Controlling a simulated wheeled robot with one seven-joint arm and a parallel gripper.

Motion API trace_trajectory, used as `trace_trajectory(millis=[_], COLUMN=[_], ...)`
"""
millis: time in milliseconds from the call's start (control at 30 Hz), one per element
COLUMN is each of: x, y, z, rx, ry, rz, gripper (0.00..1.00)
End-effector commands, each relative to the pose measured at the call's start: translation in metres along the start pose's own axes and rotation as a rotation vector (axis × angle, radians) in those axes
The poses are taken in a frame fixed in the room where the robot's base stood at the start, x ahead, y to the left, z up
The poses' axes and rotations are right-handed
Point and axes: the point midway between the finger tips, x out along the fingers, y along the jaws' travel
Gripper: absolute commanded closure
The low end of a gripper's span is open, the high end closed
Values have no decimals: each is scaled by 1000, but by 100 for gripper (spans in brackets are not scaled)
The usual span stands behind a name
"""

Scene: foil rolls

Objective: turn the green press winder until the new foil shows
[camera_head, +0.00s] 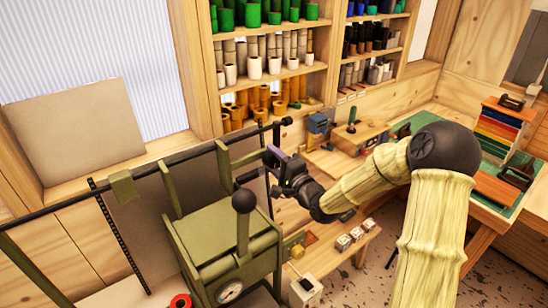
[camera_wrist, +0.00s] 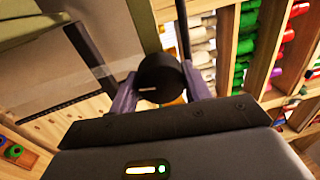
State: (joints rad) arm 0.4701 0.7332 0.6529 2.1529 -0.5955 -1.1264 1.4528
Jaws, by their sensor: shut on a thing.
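The green press (camera_head: 212,238) stands at the lower middle of the head view, with a round dial and a black-knobbed lever on it. Its green uprights carry a long dark rod. My gripper (camera_head: 268,166) is at the right side of the press frame, beside an upright. In the wrist view my gripper (camera_wrist: 160,92) is shut on a black round knob (camera_wrist: 158,77), one purple-grey finger on each side. I take the knob to be the winder's handle; in the head view my gripper mostly hides it. I cannot tell which foil shows.
Shelves of coloured foil rolls (camera_head: 262,52) stand behind the press. A workbench (camera_head: 345,165) with small tools is behind my arm. A rack of coloured trays (camera_head: 500,128) stands at the right. A low wooden shelf (camera_head: 350,255) with small blocks is right of the press.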

Motion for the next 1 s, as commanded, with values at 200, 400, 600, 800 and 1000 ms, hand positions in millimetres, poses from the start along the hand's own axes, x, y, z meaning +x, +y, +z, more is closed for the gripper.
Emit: trace_trajectory(millis=[200,400,600,800,1000], x=[0,0,0,0,0], y=[0,1,1,1,1], z=[-1,-1,0,-1,0], rx=[112,153,160,159,158], ry=[12,15,15,16,15], rz=[2,1,1,2,1], gripper=[74,74,74,50,30])
